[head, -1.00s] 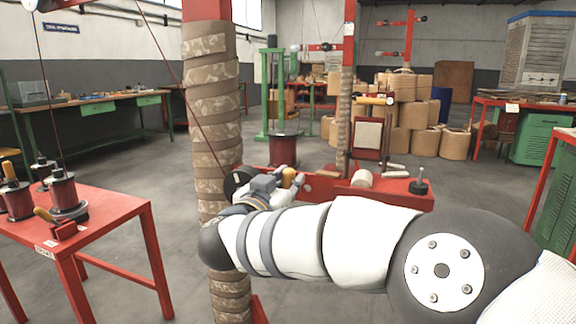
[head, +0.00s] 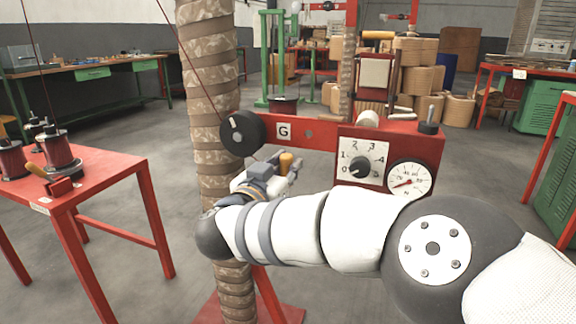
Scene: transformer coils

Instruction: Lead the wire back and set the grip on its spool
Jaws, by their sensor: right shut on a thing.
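My right gripper (head: 278,174) is small in the head view, in front of the red winding machine. It is shut on a grip with an orange-yellow handle (head: 287,161); the fingers are partly hidden by my own wrist. A thin dark-red wire (head: 190,58) slants down from the top to a black guide wheel (head: 242,133), just above and left of the gripper. Its course from the wheel to the grip is hard to see. Spools of dark-red wire stand on the red table at the left, one nearer the middle (head: 58,151) and one at the edge (head: 11,160). My left gripper is not in view.
The red machine (head: 430,150) carries a "G" label, a numbered dial (head: 360,165) and a round gauge (head: 409,179). A wrapped column (head: 212,100) stands left of the gripper. A wooden-handled tool (head: 42,174) lies on the red table (head: 108,170). Floor between table and column is clear.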

